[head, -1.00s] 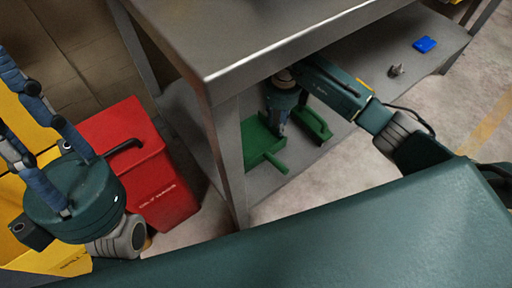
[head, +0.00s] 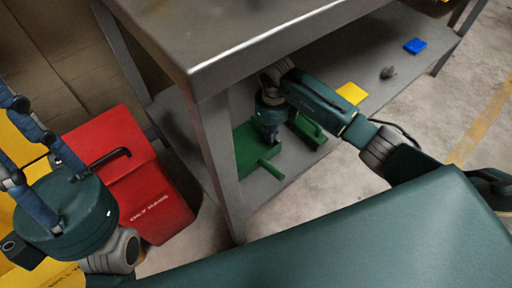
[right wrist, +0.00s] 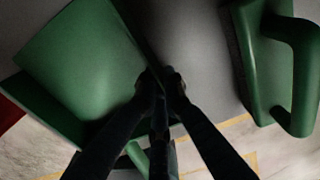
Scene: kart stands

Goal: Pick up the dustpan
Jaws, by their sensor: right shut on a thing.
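The green dustpan (head: 246,150) lies on the lower shelf of a metal table, with its short handle (head: 270,169) toward me. My right gripper (head: 269,138) reaches in under the tabletop and is shut on the dustpan's side edge. In the right wrist view, its dark fingers (right wrist: 160,88) meet at the edge of the dustpan (right wrist: 80,60). The exact contact is dark and partly hidden by the fingers.
A second green piece with a handle (head: 309,130) lies right beside the dustpan, and also in the right wrist view (right wrist: 262,60). The table's leg (head: 222,160) and top (head: 260,30) are close. A yellow item (head: 351,93) and a blue item (head: 415,46) lie farther right. The red bin (head: 150,190) stands left.

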